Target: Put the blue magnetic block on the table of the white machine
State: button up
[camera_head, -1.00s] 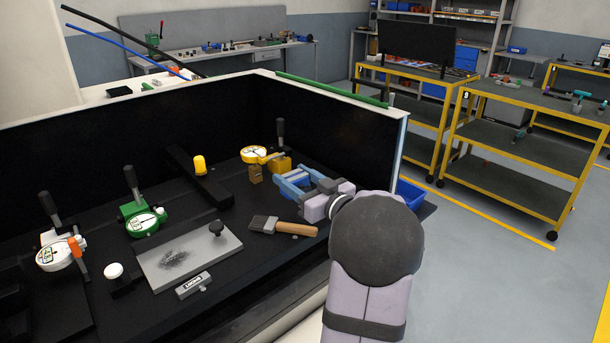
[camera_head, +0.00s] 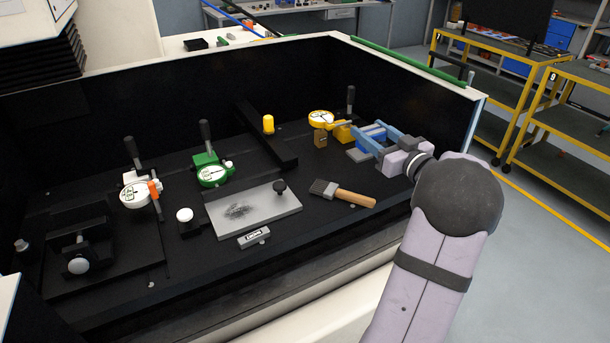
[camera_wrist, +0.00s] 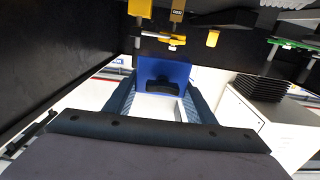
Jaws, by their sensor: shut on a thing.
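The blue magnetic block (camera_head: 373,133) is between the fingers of my gripper (camera_head: 368,138), near the right end of the black table. In the wrist view the block (camera_wrist: 178,72) sits between the two blue fingertips, which are shut on it. The fingers partly cover the block in the head view, so I cannot tell whether it touches the table. The white machine's black table (camera_head: 215,262) lies inside dark walls, with a pale rim in front.
A yellow dial gauge (camera_head: 321,119) on its base stands just left of the block. A brush (camera_head: 343,193) lies in front of it. A black bar (camera_head: 265,135) with a yellow knob, a grey plate (camera_head: 255,212) and green (camera_head: 212,175) and white gauges stand further left.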

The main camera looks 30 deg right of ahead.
jog(key=shift+f, duration=4.85)
jog(key=shift+f, duration=0.1)
jog(key=o, duration=1.4)
jog(key=shift+f, duration=0.1)
jog(key=shift+s, duration=0.15)
jog(key=s+b, duration=0.1)
jog(key=s, duration=1)
jog(key=shift+s+b, duration=0.4)
jog(key=shift+r, duration=0.2)
